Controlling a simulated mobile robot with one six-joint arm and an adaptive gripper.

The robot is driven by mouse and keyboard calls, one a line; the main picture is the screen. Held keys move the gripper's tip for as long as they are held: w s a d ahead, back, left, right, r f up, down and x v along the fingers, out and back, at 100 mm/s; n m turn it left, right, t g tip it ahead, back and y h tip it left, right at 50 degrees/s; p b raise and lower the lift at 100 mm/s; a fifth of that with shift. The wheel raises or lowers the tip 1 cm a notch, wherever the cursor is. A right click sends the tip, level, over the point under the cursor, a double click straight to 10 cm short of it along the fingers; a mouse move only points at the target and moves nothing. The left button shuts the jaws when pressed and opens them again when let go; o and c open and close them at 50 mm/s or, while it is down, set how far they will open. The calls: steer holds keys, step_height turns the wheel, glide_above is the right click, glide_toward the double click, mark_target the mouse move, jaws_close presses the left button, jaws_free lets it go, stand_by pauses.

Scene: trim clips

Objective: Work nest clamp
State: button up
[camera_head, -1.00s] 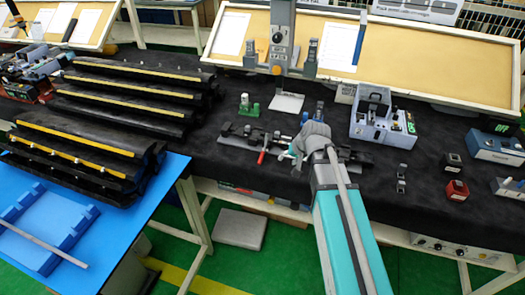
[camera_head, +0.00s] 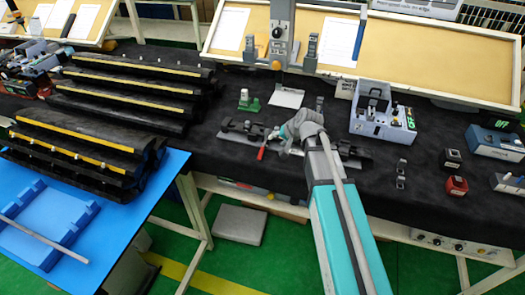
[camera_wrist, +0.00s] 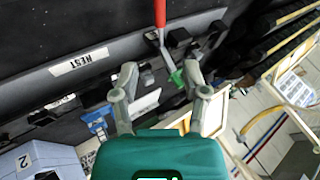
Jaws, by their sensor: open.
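The nest clamp has a red handle (camera_head: 262,152) and sits at the left part of the dark nest bar (camera_head: 238,134) on the black-covered table. In the wrist view the red handle (camera_wrist: 160,14) points to the top edge, above dark clamp parts (camera_wrist: 176,38). The nest bar (camera_wrist: 40,80) carries a white label (camera_wrist: 78,62). My gripper (camera_head: 281,134) is just right of the handle in the head view. In the wrist view my gripper (camera_wrist: 160,73) is open, its two fingers apart, and the handle lies beyond the fingertips. Nothing is held.
A green fixture (camera_head: 250,104) stands behind the nest. A grey column (camera_head: 281,40) rises at the back. A grey-blue box device (camera_head: 383,122) stands to the right, with small dark and red blocks (camera_head: 456,186) beyond. Black stepped racks (camera_head: 90,150) fill the left.

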mark_target(263, 149)
steer(key=shift+b+x, duration=4.75)
steer(key=shift+x, duration=1.5)
steer(key=shift+c, duration=0.2)
jaws_close()
